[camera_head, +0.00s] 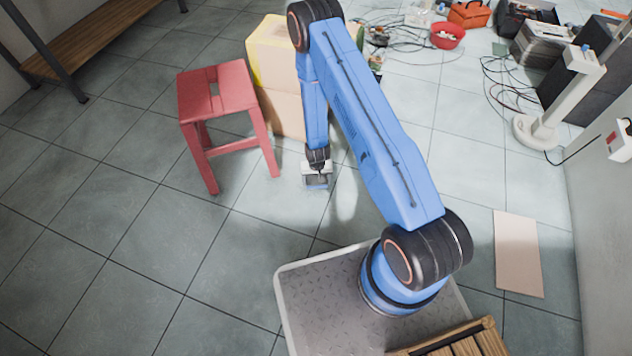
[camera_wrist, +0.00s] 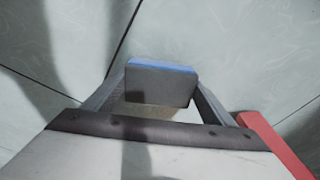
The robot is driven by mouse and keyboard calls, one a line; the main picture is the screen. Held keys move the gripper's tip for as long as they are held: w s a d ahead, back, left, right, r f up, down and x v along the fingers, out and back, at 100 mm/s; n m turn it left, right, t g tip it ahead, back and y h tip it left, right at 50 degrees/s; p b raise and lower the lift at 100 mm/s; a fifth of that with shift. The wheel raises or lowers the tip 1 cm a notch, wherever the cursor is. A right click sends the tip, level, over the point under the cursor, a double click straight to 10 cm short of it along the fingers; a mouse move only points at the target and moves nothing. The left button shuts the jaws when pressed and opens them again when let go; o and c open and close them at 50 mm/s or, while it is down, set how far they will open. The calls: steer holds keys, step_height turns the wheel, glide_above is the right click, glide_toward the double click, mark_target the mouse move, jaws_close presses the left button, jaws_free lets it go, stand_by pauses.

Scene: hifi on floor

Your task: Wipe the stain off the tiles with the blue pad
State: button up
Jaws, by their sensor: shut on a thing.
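My gripper (camera_head: 317,181) is low over the grey floor tiles, in front of the red stool and the boxes. In the wrist view its two fingers are shut on the pad (camera_wrist: 160,84), a small block with a dark grey face and a blue edge. The pad is small in the head view, and I cannot tell whether it touches the floor. The tiles (camera_wrist: 225,35) show beyond the pad in the wrist view. I cannot make out a clear stain in either view; the gripper and shadows hide part of the floor.
A red stool (camera_head: 217,90) stands close to the left of my gripper; red also shows at the wrist view's right edge (camera_wrist: 272,145). Yellow-edged boxes (camera_head: 275,60) stand behind. A flat tan panel (camera_head: 517,254) lies at right. Cables and a red bowl (camera_head: 448,35) are farther back. The left floor is clear.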

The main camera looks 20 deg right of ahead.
steer(key=shift+w+a+r, duration=0.1)
steer(key=shift+w+r, duration=0.05)
steer(key=shift+r, duration=2.05)
steer(key=shift+r, duration=1.55)
steer(key=w+d+r+n, duration=0.1)
steer(key=w+d+r, duration=0.2)
steer(key=r, duration=0.6)
steer(key=w+d+r+n, duration=0.1)
steer(key=w+d+r, duration=0.3)
steer(key=r, duration=0.6)
steer(key=shift+w, duration=0.3)
